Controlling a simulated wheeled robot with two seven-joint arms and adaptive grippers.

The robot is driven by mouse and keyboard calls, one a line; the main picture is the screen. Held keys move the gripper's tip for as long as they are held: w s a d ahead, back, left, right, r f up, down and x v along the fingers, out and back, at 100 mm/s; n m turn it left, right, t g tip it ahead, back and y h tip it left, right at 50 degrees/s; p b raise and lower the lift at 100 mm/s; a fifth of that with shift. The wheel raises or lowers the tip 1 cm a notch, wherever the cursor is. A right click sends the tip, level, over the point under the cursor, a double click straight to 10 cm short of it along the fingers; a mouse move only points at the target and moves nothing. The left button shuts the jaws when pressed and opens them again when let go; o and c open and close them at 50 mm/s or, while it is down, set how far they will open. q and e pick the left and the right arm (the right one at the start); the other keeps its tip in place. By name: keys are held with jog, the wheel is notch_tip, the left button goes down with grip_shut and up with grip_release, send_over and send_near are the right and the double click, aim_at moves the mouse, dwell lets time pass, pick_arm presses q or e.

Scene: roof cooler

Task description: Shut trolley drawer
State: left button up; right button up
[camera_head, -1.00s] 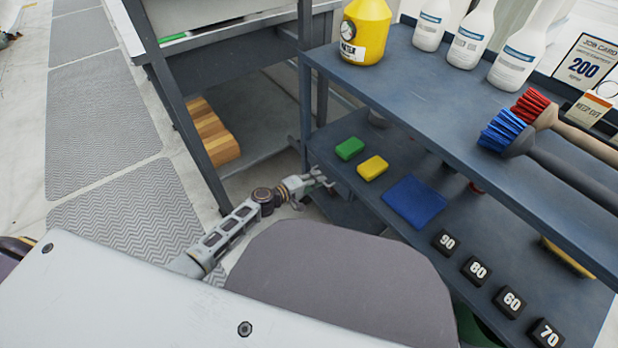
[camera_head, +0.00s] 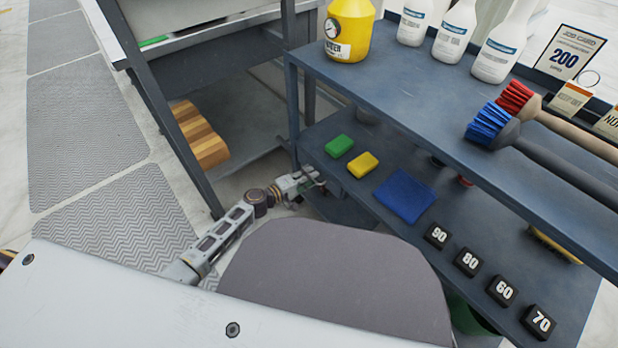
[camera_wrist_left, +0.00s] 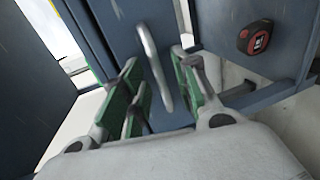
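The trolley (camera_head: 400,85) stands on the right in the head view, dark blue with two shelves showing. My left gripper (camera_head: 318,181) is at its near left end, just below the lower shelf's edge. In the left wrist view, a pale curved handle (camera_wrist_left: 154,66) stands on a dark blue drawer front (camera_wrist_left: 118,28). My left gripper (camera_wrist_left: 160,88) is open there, with green-padded fingers on either side of the handle. I cannot tell whether they touch it. How far the drawer stands out is unclear. My right gripper is not in view.
A red and black object (camera_wrist_left: 255,37) is beside the drawer front. The lower shelf holds a green sponge (camera_head: 339,146), a yellow sponge (camera_head: 362,165), a blue cloth (camera_head: 404,198) and several numbered blocks. A yellow container (camera_head: 349,30) stands above. Floor mats (camera_head: 85,130) lie left.

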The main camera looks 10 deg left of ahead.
pick_arm(q)
jog(key=v, duration=1.2)
dwell(0.5)
dwell(0.6)
